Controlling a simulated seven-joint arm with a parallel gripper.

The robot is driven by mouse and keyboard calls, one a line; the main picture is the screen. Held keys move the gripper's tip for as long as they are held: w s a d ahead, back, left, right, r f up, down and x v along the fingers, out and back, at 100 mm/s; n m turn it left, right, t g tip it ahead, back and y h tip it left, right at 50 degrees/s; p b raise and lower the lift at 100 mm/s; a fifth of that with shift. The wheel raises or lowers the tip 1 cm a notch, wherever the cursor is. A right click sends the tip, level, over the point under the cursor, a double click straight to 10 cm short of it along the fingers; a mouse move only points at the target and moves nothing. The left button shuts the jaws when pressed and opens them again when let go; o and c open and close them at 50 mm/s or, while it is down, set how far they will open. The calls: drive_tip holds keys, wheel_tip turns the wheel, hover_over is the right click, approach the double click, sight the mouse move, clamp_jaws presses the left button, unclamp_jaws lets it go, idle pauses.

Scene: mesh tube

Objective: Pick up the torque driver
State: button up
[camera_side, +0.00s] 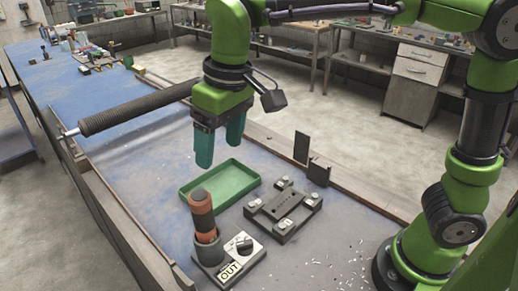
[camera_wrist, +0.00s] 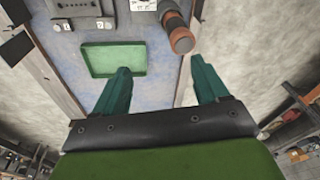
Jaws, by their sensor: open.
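The torque driver (camera_side: 202,216), with an orange-brown and dark handle, stands upright in a dark round holder on a pale base block (camera_side: 228,262) marked "OUT". In the wrist view the driver (camera_wrist: 178,32) shows at the top, its dark cap toward me. My gripper (camera_side: 221,148) has two teal fingers that point down. They are spread apart with nothing between them. In the side view my gripper is above and behind the driver, over the far side of the green tray. In the wrist view the fingers (camera_wrist: 160,66) are below the driver in the picture, clear of it.
An empty green tray (camera_side: 186,199) lies behind the driver. A dark fixture plate (camera_side: 283,208) with pale clamps is right of the driver. A black ridged roller (camera_side: 135,108) on a rod extends over the table at left. Small dark upright plates (camera_side: 302,147) stand by the right rail.

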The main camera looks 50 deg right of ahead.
drive_tip(key=r+h, duration=0.1)
hover_over(202, 208)
drive_tip(key=w+d, duration=0.1)
drive_tip(key=w, duration=0.1)
wheel_tip(202, 208, up, 3)
drive_tip(key=g, duration=0.1)
drive_tip(key=f, duration=1.1)
drive_tip(key=shift+s+d, duration=0.15)
drive_tip(key=shift+s, duration=0.25)
drive_tip(key=shift+w+a+f, duration=0.1)
drive_tip(key=shift+f, duration=1.45)
drive_tip(key=shift+w+a+f, duration=0.1)
drive_tip(key=shift+f, duration=1.4)
drive_tip(key=shift+c, duration=0.3)
drive_tip(key=shift+r, duration=0.15)
drive_tip(key=c, duration=1.2)
